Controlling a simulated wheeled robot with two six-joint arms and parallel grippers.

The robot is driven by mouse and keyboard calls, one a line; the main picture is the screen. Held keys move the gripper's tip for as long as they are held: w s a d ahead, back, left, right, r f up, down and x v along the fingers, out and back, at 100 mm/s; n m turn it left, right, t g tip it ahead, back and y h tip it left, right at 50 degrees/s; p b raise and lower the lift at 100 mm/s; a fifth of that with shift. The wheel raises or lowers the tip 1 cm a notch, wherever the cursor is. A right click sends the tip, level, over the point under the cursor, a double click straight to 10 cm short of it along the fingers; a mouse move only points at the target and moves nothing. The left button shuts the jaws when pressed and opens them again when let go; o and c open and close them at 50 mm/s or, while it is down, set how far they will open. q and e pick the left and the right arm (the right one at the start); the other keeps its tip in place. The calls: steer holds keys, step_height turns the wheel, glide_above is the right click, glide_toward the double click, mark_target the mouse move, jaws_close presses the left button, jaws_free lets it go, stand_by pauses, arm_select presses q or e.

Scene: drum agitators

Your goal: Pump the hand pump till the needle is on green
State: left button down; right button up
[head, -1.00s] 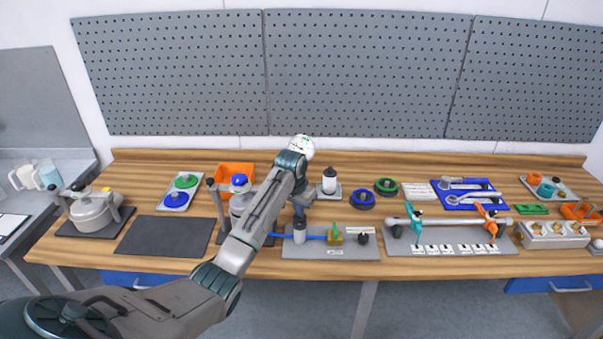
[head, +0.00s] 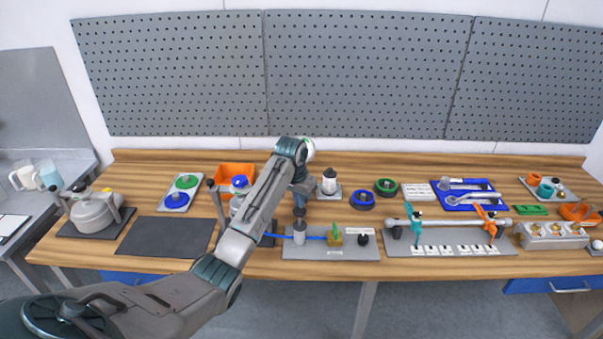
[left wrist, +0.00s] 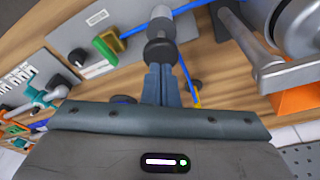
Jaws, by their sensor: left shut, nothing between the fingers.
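The hand pump (head: 299,237) is a grey upright cylinder at the left end of a grey plate (head: 315,255), with a dark handle knob (head: 299,212) raised above it. A blue hose runs to a yellow block with a green top (head: 335,237). A dark round part (head: 363,239) and a white piece stand to its right; I cannot make out a needle. My left gripper (head: 299,203) is shut and empty, pointing down just above the knob. In the left wrist view its fingertips (left wrist: 160,70) are at the knob (left wrist: 160,52); I cannot tell whether they touch. My right gripper is out of view.
A silver pot in a clamp stand (head: 240,203) stands close left, partly behind my arm. A plate with a bar and teal and orange clamps (head: 450,240) lies right. A dark mat (head: 165,236) lies left. A white bottle (head: 329,182) stands behind.

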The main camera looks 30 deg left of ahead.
mark_target(299, 211)
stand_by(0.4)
arm_select(q)
steer(key=shift+s+f+b, duration=0.1)
steer(key=shift+f+b, duration=0.5)
steer(key=shift+f, duration=2.2)
steer(key=shift+r+p, duration=0.7)
steer(key=shift+r, duration=2.1)
steer(key=shift+f+b, duration=0.65)
steer(key=shift+f, duration=2.15)
steer(key=shift+r, duration=0.55)
steer(key=shift+r+p, duration=0.55)
steer(key=shift+r, duration=1.7)
